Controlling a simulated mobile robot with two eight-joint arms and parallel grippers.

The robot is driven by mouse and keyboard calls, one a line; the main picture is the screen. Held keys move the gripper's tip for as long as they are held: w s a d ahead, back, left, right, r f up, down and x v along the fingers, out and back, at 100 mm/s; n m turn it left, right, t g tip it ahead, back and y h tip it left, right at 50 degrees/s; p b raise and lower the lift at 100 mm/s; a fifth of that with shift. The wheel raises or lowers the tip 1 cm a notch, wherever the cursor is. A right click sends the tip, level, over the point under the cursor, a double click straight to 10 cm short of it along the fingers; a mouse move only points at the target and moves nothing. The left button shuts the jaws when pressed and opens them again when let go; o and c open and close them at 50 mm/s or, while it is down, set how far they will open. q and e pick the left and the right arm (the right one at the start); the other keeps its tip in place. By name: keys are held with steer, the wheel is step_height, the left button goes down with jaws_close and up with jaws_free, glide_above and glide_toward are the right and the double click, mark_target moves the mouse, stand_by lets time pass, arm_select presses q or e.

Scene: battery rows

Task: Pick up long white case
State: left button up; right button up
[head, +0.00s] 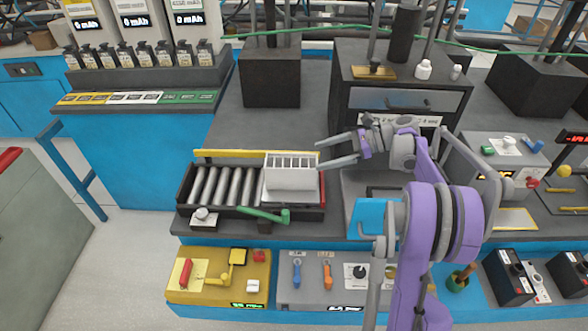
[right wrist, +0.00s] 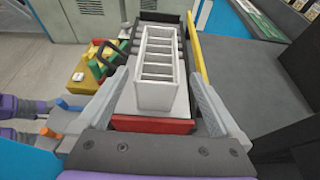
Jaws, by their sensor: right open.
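The long white case (head: 290,178) is an open-topped box with several compartments. It sits upright at the right end of a roller tray (head: 250,211). In the right wrist view the case (right wrist: 158,98) stands in the middle, between the lines of the two grey fingers. My right gripper (head: 321,155) is open and empty just right of the case, its fingers pointing left toward it. In the head view the fingertips reach about the case's right edge; I cannot tell whether they touch. My left gripper is not in view.
A green lever (head: 262,214) stands at the tray's front. A yellow rail (head: 222,154) runs along its back edge. A black block (head: 271,78) stands behind, and a dark cabinet (head: 345,90) stands behind my right arm. The grey bench (head: 240,130) behind the tray is clear.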

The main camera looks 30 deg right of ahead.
mark_target(290, 163)
steer(key=x, duration=0.4)
steer(key=shift+a+r, duration=0.1)
steer(key=shift+a, duration=0.1)
steer(key=shift+w+a+f, duration=0.3)
steer(key=shift+a, duration=0.15)
steer(key=p+x, duration=0.1)
steer(key=x, duration=0.3)
steer(key=shift+w+a+r, duration=0.1)
steer(key=shift+a, duration=0.15)
steer(key=shift+w+a, duration=0.15)
steer(key=shift+c, duration=1.1)
steer(key=c, duration=1.4)
